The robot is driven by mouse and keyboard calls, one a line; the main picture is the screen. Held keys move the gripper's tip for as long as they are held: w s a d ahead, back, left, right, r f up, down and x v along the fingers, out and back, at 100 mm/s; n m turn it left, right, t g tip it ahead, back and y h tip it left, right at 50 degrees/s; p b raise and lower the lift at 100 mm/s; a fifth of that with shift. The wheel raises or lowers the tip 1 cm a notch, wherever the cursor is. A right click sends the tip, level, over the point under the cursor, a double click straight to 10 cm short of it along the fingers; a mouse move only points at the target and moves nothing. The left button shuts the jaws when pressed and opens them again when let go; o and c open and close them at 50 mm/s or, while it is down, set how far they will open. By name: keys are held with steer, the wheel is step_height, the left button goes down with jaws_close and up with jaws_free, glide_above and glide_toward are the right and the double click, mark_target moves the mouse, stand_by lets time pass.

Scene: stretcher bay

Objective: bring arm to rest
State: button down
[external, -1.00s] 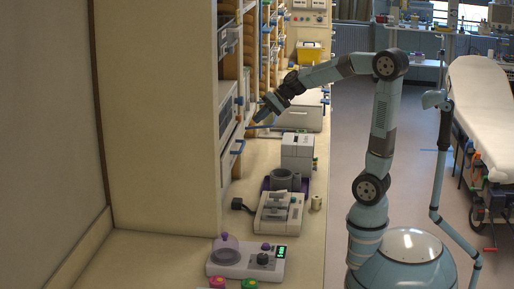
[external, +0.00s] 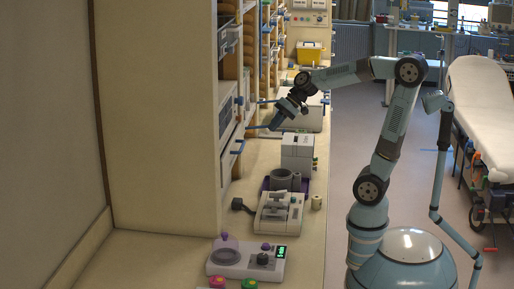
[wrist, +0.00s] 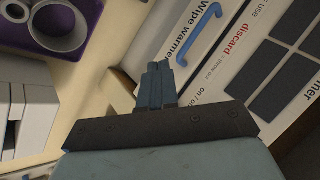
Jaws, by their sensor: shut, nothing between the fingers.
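My gripper (external: 274,126) is shut and empty. It hangs tilted down and left above the bench, a little to the right of the cabinet front. In the wrist view its closed fingertips (wrist: 160,72) point toward a white panel marked "Wipe warmer" (wrist: 185,62), with a blue handle (wrist: 199,36). The fingers appear apart from the handle. My arm is bent at a raised elbow, with its base on the floor right of the bench.
The cabinet (external: 160,120) stands left of my gripper. Below are a white boxy device (external: 297,150), a purple tray (wrist: 83,8), a beige device (external: 279,213) and a device with a green display (external: 246,262). A stretcher (external: 482,110) stands right; open floor lies between.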

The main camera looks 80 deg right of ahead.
steer(key=s+a+f+n+h, duration=0.1)
steer(key=s+a+n, duration=0.2)
steer(key=s, duration=0.5)
steer(key=s+a+f+n+g+h, duration=0.1)
steer(key=s+a+f+n+h, duration=0.1)
steer(key=s, duration=0.6)
steer(key=shift+s+a+f+n+g+h, duration=0.25)
steer(key=shift+a+n, duration=0.45)
steer(key=shift+n, duration=0.5)
